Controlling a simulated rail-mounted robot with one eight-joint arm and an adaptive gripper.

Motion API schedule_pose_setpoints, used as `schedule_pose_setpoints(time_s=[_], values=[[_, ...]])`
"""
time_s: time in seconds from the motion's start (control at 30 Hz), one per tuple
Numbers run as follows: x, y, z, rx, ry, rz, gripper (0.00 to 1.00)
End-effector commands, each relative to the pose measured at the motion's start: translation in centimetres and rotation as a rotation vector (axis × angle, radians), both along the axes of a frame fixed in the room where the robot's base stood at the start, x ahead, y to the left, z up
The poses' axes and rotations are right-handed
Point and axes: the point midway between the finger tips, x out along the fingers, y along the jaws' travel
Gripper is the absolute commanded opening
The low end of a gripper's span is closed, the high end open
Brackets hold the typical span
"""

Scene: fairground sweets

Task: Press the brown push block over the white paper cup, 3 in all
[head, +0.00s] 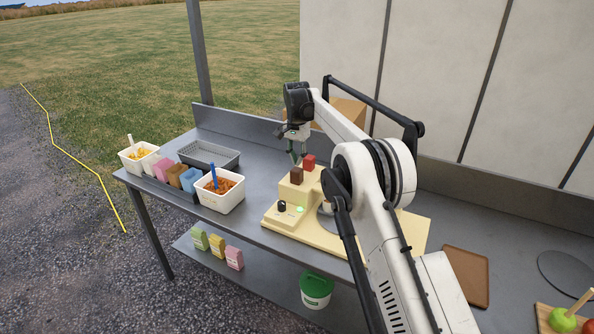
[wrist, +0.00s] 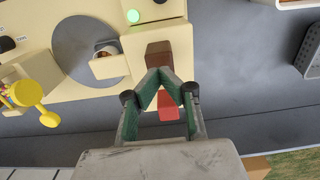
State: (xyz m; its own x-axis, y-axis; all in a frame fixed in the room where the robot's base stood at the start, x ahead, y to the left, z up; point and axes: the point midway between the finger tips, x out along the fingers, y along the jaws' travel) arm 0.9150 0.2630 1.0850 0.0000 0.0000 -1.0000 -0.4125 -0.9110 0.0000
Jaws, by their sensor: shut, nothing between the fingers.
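The brown push block (wrist: 158,52) stands on top of the cream machine (wrist: 75,22); the brown block also shows in the head view (head: 297,175). My gripper (wrist: 159,72) is shut and empty, its fingertips at the near edge of the brown block in the wrist view. I cannot tell whether they touch it. In the head view my gripper (head: 297,163) is just above and behind the block. The white paper cup (wrist: 105,50) is on the round grey plate, partly hidden by a cream spout; its contents look brownish.
A red push block (wrist: 168,106) is beside the brown one, partly behind my fingers. A green light (head: 300,209) glows on the machine's front. White tubs (head: 218,201) and a grey basket (head: 209,153) stand to the left. A brown board (head: 466,277) lies right.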

Motion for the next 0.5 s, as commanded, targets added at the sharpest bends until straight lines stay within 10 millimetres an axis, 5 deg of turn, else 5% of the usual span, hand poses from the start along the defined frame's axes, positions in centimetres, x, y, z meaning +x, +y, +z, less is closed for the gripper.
schedule_pose_setpoints(time_s=[0.5], values=[[0.0, 0.0, -1.8, 0.000, 0.000, 0.000, 0.00]])
